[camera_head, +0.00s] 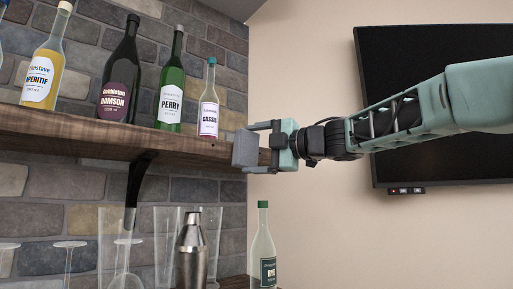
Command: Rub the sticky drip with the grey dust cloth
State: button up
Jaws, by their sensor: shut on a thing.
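My gripper (262,148) reaches in from the right and is shut on the grey dust cloth (244,151). The cloth shows as a small flat-sided grey piece at the gripper's tips. It overlaps the right end of the wooden shelf (130,137) in the picture, below and right of the cassis bottle (208,103). I cannot tell whether the cloth touches the shelf. I cannot make out the sticky drip; the cloth and gripper hide part of the shelf's end.
Several bottles stand on the shelf, among them a green perry bottle (171,84) and a dark damson bottle (120,75). A black screen (430,55) hangs on the wall behind my arm.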

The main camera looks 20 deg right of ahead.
jog(key=shift+w+a, duration=0.25)
jog(key=shift+w, duration=0.35)
jog(key=shift+w+d+p, duration=0.3)
jog(key=shift+d+p, duration=0.1)
jog(key=shift+d, duration=0.6)
jog(key=shift+w+d+p, duration=0.3)
jog(key=shift+d+p, duration=0.05)
jog(key=shift+d, duration=0.6)
jog(key=shift+s+a, duration=0.3)
jog(key=shift+a, duration=0.7)
jog(key=shift+s+a, duration=0.25)
jog(key=shift+a, duration=0.75)
jog(key=shift+s+f, duration=0.1)
jog(key=shift+s, duration=0.4)
jog(key=shift+s+d+b, duration=0.15)
jog(key=shift+s+d, duration=0.15)
jog(key=shift+s, duration=0.45)
jog(key=shift+s+d+b, duration=0.15)
jog(key=shift+s+d, duration=0.2)
jog(key=shift+s, duration=0.4)
jog(key=shift+s+d+b, duration=0.15)
jog(key=shift+s+d, duration=0.15)
jog(key=shift+s, duration=0.45)
